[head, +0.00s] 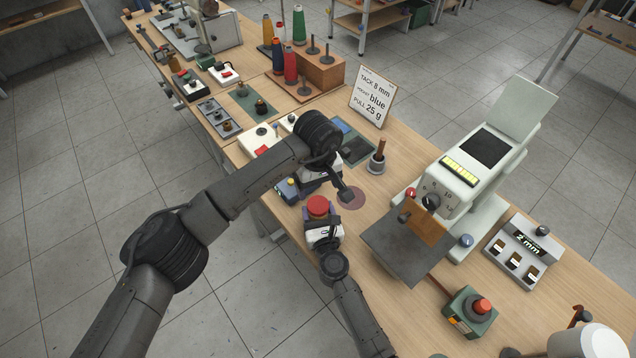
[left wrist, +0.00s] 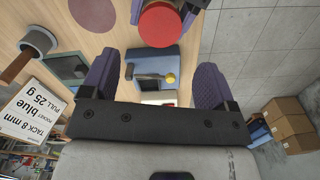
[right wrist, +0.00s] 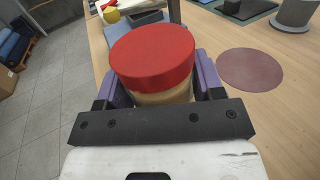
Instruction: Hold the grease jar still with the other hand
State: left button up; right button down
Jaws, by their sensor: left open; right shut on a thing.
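The grease jar (head: 318,206) has a red lid and a pale tan body. My right gripper (head: 321,226) is shut around its body, with the lid standing clear above the purple fingers. In the right wrist view the jar (right wrist: 153,62) looks upright; its base is hidden, so I cannot tell whether it touches the table. My left gripper (left wrist: 157,74) is open and empty, pointing down at the bench just beyond the jar. In the left wrist view the red lid (left wrist: 161,25) shows at the top, ahead of the fingers and not between them.
A blue box with a yellow knob (left wrist: 170,78) lies below my left fingers. A dusky round mat (head: 351,198) lies right of the jar. A peg stand (head: 377,158), a sign (head: 372,101) and a large pale machine (head: 470,175) stand farther right. The bench edge is close by.

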aim_at(318, 205)
pick_arm(q)
jog(key=shift+f+m, duration=0.1)
jog(key=shift+m, duration=0.4)
jog(key=shift+f, duration=3.95)
jog(key=c, duration=0.9)
jog(key=n, duration=0.6)
jog(key=shift+n, duration=0.3)
jog(key=o, duration=1)
